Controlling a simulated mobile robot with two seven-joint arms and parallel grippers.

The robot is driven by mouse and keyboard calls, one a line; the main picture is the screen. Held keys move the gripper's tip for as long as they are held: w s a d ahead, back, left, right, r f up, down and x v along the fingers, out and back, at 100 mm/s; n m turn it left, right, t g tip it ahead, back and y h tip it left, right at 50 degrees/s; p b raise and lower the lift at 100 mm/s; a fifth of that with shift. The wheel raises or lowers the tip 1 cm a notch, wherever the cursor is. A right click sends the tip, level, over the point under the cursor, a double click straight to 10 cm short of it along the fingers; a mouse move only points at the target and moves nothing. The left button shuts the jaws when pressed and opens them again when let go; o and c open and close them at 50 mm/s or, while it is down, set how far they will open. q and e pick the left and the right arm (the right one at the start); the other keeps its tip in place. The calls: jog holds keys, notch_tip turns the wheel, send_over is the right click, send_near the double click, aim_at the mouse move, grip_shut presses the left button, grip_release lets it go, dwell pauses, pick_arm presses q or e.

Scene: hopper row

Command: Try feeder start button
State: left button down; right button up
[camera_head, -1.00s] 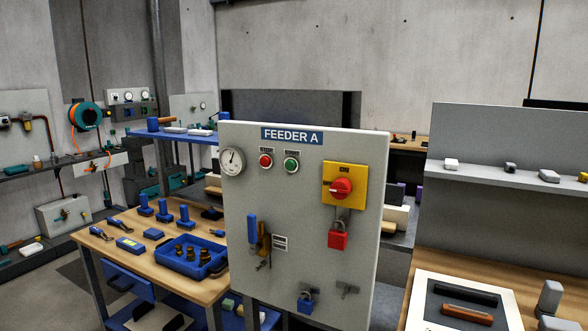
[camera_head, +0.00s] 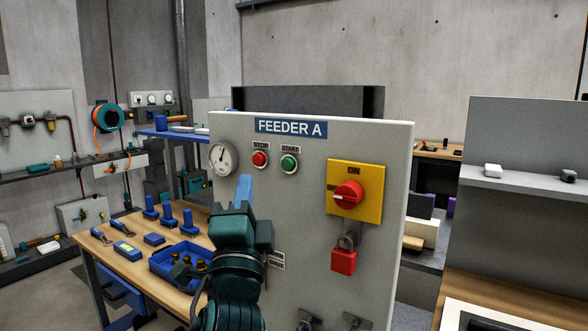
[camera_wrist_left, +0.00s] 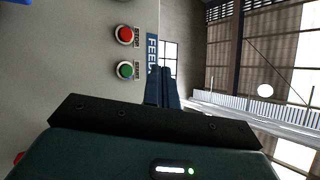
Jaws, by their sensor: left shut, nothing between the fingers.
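The grey FEEDER A panel (camera_head: 300,215) stands in the middle of the head view. Its green START button (camera_head: 289,163) sits right of the red STOP button (camera_head: 260,159). In the left wrist view the START button (camera_wrist_left: 125,70) and STOP button (camera_wrist_left: 124,35) both show unobstructed. My left gripper (camera_head: 245,182) is in front of the panel, fingers up, below and left of START in the picture. Its blue fingers are together and empty, and in the wrist view (camera_wrist_left: 162,92) they lie to the right of START. No contact with the button is visible. My right gripper is out of view.
A round gauge (camera_head: 223,158) is at the panel's upper left. A red rotary switch (camera_head: 347,195) on a yellow plate and a red padlock (camera_head: 343,260) are at its right. My arm covers the panel's lower left. A wooden workbench (camera_head: 130,272) with blue parts stands left.

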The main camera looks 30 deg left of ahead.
aim_at(288, 164)
pick_arm(q)
jog(key=shift+s+a+r, duration=0.1)
jog(key=shift+s+r, duration=0.05)
jog(key=shift+r, duration=0.15)
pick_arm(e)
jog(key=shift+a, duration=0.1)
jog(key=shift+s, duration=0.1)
pick_arm(q)
jog(key=shift+w+d+b, duration=0.2)
jog(key=shift+w+b, duration=0.35)
jog(key=shift+w, duration=1.65)
jog(key=shift+w+d+b, duration=0.15)
jog(key=shift+w+b, duration=0.35)
jog(key=shift+w, duration=1.7)
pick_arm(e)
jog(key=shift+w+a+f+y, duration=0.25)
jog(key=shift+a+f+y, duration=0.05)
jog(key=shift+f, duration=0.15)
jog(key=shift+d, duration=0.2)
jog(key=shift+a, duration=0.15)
pick_arm(q)
jog(key=shift+w, duration=0.1)
